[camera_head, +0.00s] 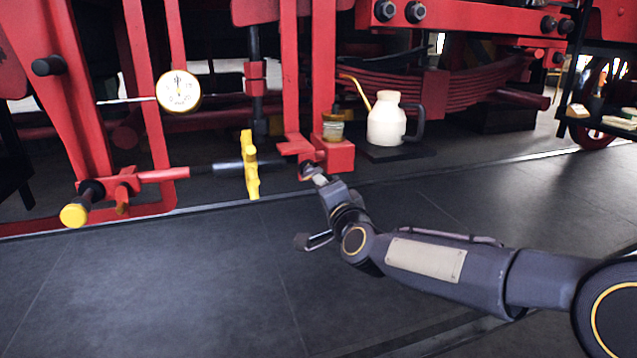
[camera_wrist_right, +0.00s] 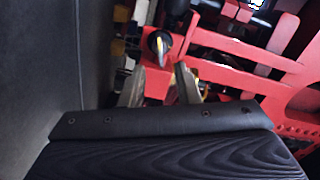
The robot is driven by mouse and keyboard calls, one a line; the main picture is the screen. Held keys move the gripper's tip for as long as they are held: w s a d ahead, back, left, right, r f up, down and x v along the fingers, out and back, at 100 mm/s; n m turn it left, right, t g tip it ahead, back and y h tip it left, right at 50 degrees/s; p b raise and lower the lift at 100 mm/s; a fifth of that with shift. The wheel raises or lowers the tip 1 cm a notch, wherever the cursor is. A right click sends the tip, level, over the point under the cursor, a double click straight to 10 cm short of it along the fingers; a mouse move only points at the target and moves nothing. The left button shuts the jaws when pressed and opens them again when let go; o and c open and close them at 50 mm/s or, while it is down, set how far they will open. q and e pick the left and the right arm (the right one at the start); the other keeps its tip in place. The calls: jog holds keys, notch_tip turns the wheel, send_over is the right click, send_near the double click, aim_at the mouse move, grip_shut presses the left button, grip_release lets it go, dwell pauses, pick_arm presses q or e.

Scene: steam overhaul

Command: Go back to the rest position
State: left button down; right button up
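My right arm reaches in from the right in the head view. Its gripper (camera_head: 312,172) is at the front of the red frame, close below a small red block (camera_head: 338,156). In the right wrist view the two fingers of this gripper (camera_wrist_right: 160,85) stand apart with a gap between them. A dark round knob (camera_wrist_right: 159,41) with a pale pointed part shows beyond the gap. I see nothing held between the fingers. Whether the fingertips touch the red frame cannot be told. My left gripper is in neither view.
Red machinery spans the back, with a round white gauge (camera_head: 178,91), a yellow handle (camera_head: 250,164) and a yellow-ended knob (camera_head: 74,215). A small jar (camera_head: 333,127) stands on the red block. A cream oil can (camera_head: 386,121) stands right of it. The dark floor (camera_head: 190,290) is clear in front.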

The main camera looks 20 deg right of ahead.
jog(key=shift+s, duration=0.3)
jog(key=s+f+n+g+y, duration=0.1)
jog(key=s+f+n+g, duration=0.3)
jog(key=s+f, duration=0.55)
jog(key=s+f+n+g+y, duration=0.1)
jog(key=s+f+n+g, duration=0.3)
jog(key=s, duration=1.1)
jog(key=s+f+n+g+y, duration=0.1)
jog(key=s+f+n+g, duration=0.4)
jog(key=s, duration=0.7)
notch_tip(320, 180, up, 32)
jog(key=m+p, duration=0.1)
jog(key=p, duration=3.2)
jog(key=shift+w+d+t, duration=0.2)
jog(key=shift+t, duration=0.1)
